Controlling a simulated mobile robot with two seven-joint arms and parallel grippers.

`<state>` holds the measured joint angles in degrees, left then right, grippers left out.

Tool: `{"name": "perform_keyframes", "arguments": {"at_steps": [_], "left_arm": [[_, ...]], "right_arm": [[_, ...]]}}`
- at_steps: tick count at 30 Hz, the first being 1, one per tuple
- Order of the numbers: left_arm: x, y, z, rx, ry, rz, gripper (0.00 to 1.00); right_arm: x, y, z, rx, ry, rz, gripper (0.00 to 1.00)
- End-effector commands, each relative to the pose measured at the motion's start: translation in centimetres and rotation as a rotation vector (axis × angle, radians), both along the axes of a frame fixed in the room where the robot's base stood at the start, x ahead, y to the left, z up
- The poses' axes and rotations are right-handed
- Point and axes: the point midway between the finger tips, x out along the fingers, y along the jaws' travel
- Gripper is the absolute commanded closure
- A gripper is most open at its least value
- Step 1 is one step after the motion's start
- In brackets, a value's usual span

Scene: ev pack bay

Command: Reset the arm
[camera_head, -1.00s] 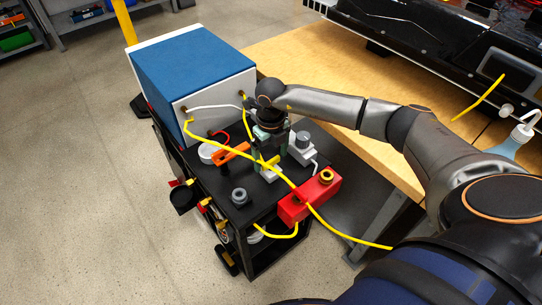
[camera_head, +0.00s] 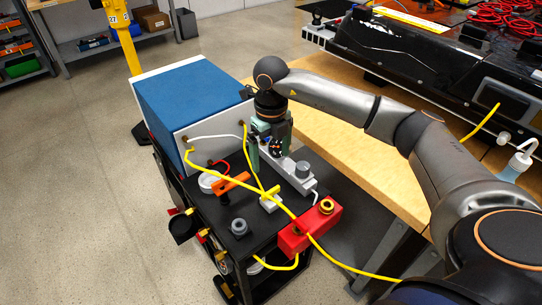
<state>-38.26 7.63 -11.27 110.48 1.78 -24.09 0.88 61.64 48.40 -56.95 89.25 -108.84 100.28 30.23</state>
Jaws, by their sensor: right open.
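My right arm comes in from the right, over the wooden bench, and bends down at the wrist. My right gripper (camera_head: 267,160) points down above the black cart top (camera_head: 258,214), with its fingers apart and nothing seen between them. It is in front of the white face of the blue-topped box and close to a grey-white block with a round knob (camera_head: 302,171). Whether the fingers touch anything below is hard to tell. My left gripper is out of view.
The blue-topped box (camera_head: 192,97) fills the cart's rear. Yellow cables (camera_head: 225,170) loop across the cart past a red block (camera_head: 310,228). An orange tool (camera_head: 233,183) and a grey round part (camera_head: 239,227) lie there. The bench (camera_head: 340,140) holds a black pack (camera_head: 440,58).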

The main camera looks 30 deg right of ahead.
Motion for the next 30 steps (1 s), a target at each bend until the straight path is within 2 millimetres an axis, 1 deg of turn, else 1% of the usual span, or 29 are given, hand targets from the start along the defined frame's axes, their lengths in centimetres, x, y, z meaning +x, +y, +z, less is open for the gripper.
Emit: {"name": "perform_keyframes", "arguments": {"at_steps": [8, 11, 14, 17, 18, 20, 21, 23, 24, 26, 27, 29, 30], "left_arm": [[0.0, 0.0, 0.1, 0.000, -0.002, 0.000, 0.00], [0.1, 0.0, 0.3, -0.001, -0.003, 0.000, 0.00], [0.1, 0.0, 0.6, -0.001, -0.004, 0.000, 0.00], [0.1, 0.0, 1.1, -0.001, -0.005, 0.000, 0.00], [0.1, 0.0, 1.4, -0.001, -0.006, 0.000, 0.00], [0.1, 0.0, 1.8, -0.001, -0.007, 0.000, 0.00], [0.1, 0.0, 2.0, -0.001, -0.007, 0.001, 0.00], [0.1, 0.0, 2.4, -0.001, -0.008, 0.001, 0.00], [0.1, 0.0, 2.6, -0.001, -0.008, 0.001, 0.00], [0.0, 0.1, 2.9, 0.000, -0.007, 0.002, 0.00], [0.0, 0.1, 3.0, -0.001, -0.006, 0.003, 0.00], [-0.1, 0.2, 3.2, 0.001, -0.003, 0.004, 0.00], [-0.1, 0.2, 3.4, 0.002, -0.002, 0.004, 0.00]], "right_arm": [[0.0, 0.0, -0.1, 0.001, 0.000, 0.000, 0.00], [-0.2, 1.1, -0.6, 0.037, 0.006, 0.017, 0.00], [-1.0, 4.7, -1.9, 0.160, 0.021, 0.061, 0.00], [-2.7, 10.8, -3.2, 0.389, 0.042, 0.112, 0.00], [-3.7, 13.8, -3.5, 0.508, 0.053, 0.123, 0.00], [-5.2, 18.2, -3.2, 0.701, 0.068, 0.119, 0.00], [-6.0, 20.9, -2.5, 0.832, 0.074, 0.101, 0.00], [-7.1, 24.3, -1.2, 1.023, 0.083, 0.051, 0.00], [-7.6, 26.1, 0.0, 1.146, 0.089, 0.000, 0.00], [-7.9, 28.1, 1.7, 1.319, 0.093, -0.099, 0.00], [-7.9, 29.0, 2.9, 1.428, 0.095, -0.180, 0.00], [-7.4, 29.6, 4.3, 1.574, 0.096, -0.327, 0.00], [-7.0, 29.6, 5.0, 1.660, 0.096, -0.437, 0.00]]}}
